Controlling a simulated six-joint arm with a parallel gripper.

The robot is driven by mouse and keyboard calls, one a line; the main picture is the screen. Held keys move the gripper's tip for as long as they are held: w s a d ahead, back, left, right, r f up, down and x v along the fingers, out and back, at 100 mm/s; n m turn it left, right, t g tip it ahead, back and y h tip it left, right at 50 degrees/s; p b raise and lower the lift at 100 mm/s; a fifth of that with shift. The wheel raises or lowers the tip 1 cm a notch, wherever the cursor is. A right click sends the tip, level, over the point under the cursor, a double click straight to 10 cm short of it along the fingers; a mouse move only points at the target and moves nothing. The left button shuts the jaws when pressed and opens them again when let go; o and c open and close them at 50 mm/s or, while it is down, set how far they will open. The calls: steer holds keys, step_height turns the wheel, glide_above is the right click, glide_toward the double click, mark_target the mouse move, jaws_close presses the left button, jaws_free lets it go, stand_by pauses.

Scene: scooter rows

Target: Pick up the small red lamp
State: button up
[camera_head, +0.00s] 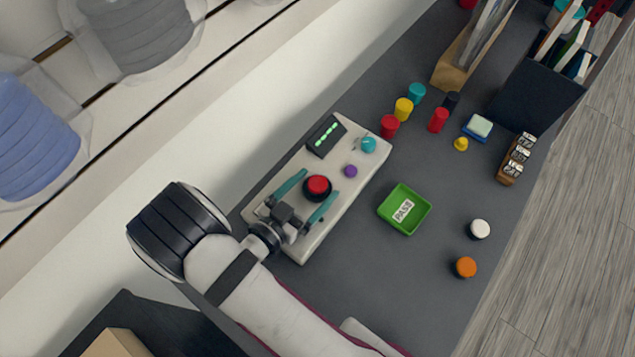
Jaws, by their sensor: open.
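No object is plainly a lamp. A red dome on a dark round base (318,185) sits on the pale control panel (296,248). Two red cylinders, one near the panel's far end (389,126) and one farther right (438,120), stand on the dark table. My gripper (320,183) is open with its teal fingers spread over the panel. In this view, the red dome lies between the fingertips. I cannot tell the height of the fingers above it or whether they touch it. Nothing is held.
The panel also has a green-lit display (326,136), a teal knob (369,144) and a purple button (351,171). A green tray (386,209) lies to the right. Yellow (403,109) and teal (417,92) cylinders stand beyond. White (479,229) and orange (465,267) pieces sit near the edge.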

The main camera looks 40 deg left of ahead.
jaws_close()
stand_by(0.4)
